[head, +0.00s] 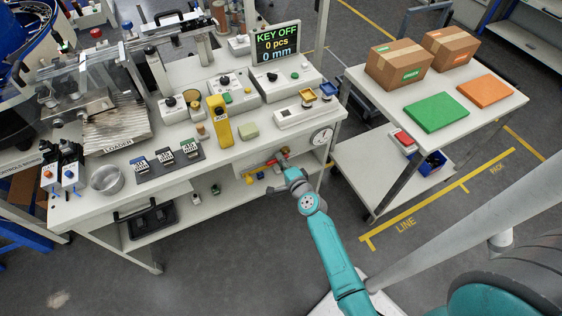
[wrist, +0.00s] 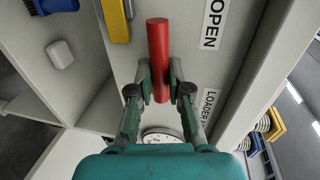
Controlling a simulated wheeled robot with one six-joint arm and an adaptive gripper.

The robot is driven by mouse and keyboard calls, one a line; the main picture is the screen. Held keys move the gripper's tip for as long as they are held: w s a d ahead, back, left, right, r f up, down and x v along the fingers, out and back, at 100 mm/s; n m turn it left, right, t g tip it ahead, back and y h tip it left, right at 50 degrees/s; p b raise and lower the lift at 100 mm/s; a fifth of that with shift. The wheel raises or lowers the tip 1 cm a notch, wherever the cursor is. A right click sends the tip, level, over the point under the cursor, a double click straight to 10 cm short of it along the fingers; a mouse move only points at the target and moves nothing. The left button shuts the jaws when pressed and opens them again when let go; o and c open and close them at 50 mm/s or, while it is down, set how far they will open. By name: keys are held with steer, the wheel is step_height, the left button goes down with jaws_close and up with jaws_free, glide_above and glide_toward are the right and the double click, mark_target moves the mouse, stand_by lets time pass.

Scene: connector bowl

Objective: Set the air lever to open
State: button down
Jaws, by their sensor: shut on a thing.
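The air lever is a red round bar (wrist: 158,60) on the front panel of the workbench. In the wrist view it runs up the picture beside the OPEN label (wrist: 213,24). My gripper (wrist: 159,84) is shut on the lever, one finger on each side. The lever's pivot is not clear in either view.
A round gauge (head: 321,136) sits on the panel right of my gripper. A yellow part (wrist: 115,20) is left of the lever in the wrist view. The display (head: 276,43) reads KEY OFF. A side table (head: 385,95) with boxes stands right. Floor before the bench is clear.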

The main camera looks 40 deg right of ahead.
stand_by(0.3)
steer(key=c, duration=1.1)
jaws_free()
steer(key=v, duration=1.2)
